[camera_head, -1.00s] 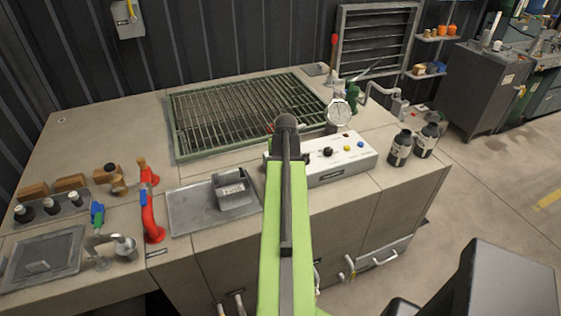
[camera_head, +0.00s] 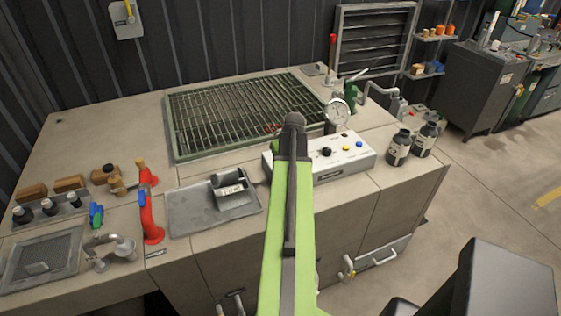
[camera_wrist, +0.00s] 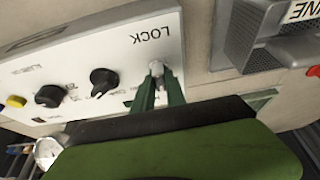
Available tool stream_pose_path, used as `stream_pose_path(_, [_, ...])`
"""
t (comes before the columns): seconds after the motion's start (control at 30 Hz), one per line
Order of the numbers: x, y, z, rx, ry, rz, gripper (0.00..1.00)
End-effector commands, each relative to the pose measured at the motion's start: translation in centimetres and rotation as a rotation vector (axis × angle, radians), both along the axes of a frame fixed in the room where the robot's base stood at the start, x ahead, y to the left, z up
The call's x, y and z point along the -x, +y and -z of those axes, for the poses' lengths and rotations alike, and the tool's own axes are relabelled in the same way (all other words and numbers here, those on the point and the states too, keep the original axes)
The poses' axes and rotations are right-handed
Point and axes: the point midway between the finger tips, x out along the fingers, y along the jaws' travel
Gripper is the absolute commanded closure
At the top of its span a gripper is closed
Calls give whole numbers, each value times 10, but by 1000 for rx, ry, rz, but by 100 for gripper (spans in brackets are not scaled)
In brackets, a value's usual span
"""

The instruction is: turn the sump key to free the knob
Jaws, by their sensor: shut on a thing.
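The white control box (camera_head: 345,160) sits at the front of the bench, partly hidden by my arm in the head view. In the wrist view its panel (camera_wrist: 105,50) appears upside down, with the word LOCK above a small pale key (camera_wrist: 156,68). My gripper (camera_wrist: 158,82) has its green fingers shut on the key, one on each side. A black knob (camera_wrist: 103,80) with a pointer stands beside the key; another black knob (camera_wrist: 48,95) is farther along. My gripper and the key are hidden behind my arm in the head view.
A grey tray (camera_head: 185,215) holding a metal holder (camera_head: 230,190) lies left of the box. A green grate (camera_head: 240,110) is behind. A gauge (camera_head: 338,112) stands close behind the box, and black bottles (camera_head: 398,148) stand to its right.

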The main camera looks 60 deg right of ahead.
Motion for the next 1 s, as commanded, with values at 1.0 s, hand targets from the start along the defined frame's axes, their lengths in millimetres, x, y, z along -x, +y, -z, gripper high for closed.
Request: stream_pose_path(1.0, [17, 14, -62, 1, -2, 0, 62])
